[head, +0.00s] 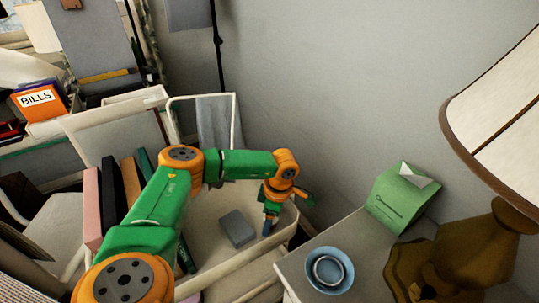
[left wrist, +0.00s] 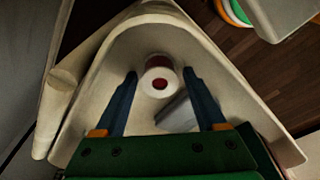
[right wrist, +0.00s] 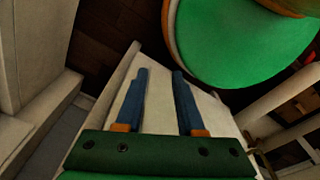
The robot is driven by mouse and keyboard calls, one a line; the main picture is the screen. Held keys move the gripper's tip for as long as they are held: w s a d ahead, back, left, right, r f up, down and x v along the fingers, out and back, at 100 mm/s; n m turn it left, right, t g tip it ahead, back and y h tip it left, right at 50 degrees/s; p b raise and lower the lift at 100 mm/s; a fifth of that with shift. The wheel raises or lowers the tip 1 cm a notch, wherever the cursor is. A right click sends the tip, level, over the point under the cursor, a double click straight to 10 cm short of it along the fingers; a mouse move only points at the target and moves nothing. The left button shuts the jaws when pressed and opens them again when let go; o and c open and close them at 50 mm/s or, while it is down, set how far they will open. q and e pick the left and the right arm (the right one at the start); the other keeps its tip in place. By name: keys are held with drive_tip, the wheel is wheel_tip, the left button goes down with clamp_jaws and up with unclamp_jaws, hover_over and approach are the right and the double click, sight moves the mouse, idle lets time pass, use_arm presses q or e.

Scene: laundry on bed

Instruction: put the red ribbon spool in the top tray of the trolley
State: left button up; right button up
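The red ribbon spool (left wrist: 158,84), with pale round flanges and a red centre, is inside the cream top tray (left wrist: 225,70) of the trolley, near its narrow end. My left gripper (left wrist: 160,74) is open over the tray, with a blue finger on either side of the spool and a gap to each. In the head view this gripper (head: 270,220) reaches down into the tray (head: 205,265); the spool cannot be made out there. My right gripper (right wrist: 160,72) is open and empty, above a cream surface; it does not show in the head view.
A grey block (head: 237,229) lies in the tray beside the left gripper. Upright books (head: 110,190) stand at the left.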

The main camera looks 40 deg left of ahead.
sight(276, 220)
use_arm(q)
drive_tip(key=shift+r, duration=0.3)
wheel_tip(276, 220, up, 12)
drive_tip(key=d, duration=0.1)
drive_tip(key=shift+w+d+f, duration=0.2)
drive_tip(key=shift+w+d, duration=0.15)
drive_tip(key=shift+w, duration=0.1)
